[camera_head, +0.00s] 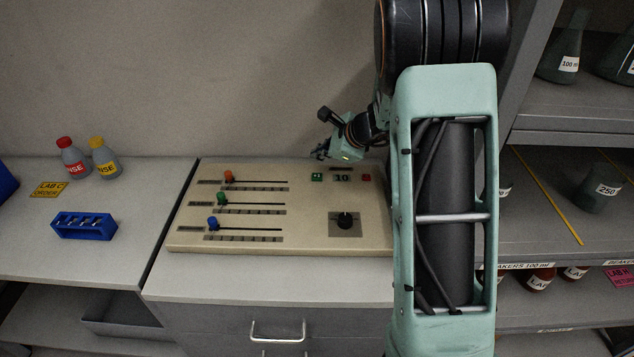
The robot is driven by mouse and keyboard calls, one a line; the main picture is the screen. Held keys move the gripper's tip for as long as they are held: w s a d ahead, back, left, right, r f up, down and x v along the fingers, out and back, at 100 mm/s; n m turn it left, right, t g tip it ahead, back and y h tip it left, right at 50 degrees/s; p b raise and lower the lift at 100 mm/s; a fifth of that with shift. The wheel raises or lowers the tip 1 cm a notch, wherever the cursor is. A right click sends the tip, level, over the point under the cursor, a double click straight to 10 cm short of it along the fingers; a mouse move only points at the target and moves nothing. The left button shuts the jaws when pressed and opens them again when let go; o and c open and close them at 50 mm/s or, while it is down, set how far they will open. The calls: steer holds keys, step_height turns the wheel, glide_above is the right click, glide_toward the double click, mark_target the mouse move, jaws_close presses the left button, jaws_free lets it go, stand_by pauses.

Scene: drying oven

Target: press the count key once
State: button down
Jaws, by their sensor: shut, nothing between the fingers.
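A beige control panel (185,240) lies on the counter. At its upper right are a small green key (317,177), a dark display reading 10 (342,178) and a small red key (366,178). The key labels are too small to read, so I cannot tell which is the count key. My gripper (319,155) is shut and empty, near the panel's back edge, and appears just above the green key in the picture. Whether it touches the panel is not clear, but a gap shows between the fingertips and the green key.
Rinse bottles (73,160) and a blue rack (84,226) stand left. Shelves with glassware are right. My arm covers the panel's right edge.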

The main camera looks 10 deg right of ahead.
mark_target(319, 177)
steer(key=shift+f+b, duration=1.6)
steer(key=shift+f, duration=0.55)
steer(key=shift+f, duration=0.2)
steer(key=shift+f+b, duration=0.25)
steer(key=shift+b, duration=0.3)
steer(key=shift+f+b, duration=0.5)
steer(key=shift+b, duration=0.1)
steer(key=shift+r, duration=0.1)
steer(key=shift+r+p, duration=0.7)
steer(key=shift+r, duration=0.15)
steer(key=shift+r, duration=0.1)
step_height(319, 177, up, 5)
steer(key=p, duration=0.4)
